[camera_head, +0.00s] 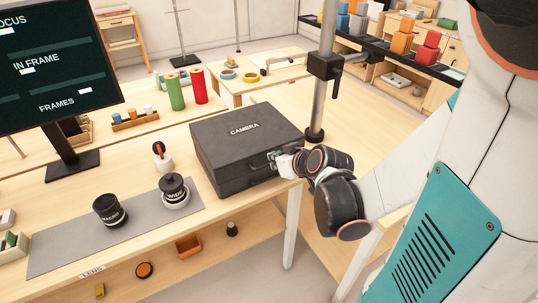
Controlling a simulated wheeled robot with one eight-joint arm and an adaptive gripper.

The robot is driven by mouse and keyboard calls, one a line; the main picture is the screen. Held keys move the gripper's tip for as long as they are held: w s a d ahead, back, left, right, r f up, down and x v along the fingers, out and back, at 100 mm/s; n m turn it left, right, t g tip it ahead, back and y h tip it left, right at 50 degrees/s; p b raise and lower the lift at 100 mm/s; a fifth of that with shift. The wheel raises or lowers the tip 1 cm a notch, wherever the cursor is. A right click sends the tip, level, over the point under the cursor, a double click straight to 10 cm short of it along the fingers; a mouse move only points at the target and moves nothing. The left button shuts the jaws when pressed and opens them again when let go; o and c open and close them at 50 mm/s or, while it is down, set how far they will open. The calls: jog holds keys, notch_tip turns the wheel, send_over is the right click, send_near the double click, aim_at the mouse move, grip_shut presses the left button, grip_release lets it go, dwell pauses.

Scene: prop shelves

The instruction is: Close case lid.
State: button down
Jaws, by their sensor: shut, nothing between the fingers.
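A black case (232,175) labelled CAMERA stands on the light wooden table, near its right end. Its lid (240,133) lies down over the base and looks closed. A latch and handle show on its front side. My gripper (274,160) is at the right part of that front side, against or very close to the case near the lid seam. Its fingers are small in view and look shut with nothing held. My wrist partly hides the case's right front corner.
A grey mat (70,240) holds two black lenses (110,210), (174,190) left of the case. A metal pole (321,90) rises behind my wrist. A monitor (58,80) stands at the far left. Red (199,86) and green (175,92) cylinders stand behind the case.

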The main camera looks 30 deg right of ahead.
jog(key=s+f+b, duration=0.3)
jog(key=s+f, duration=0.2)
jog(key=s, duration=0.3)
jog(key=shift+s, duration=0.4)
jog(key=shift+w, duration=0.1)
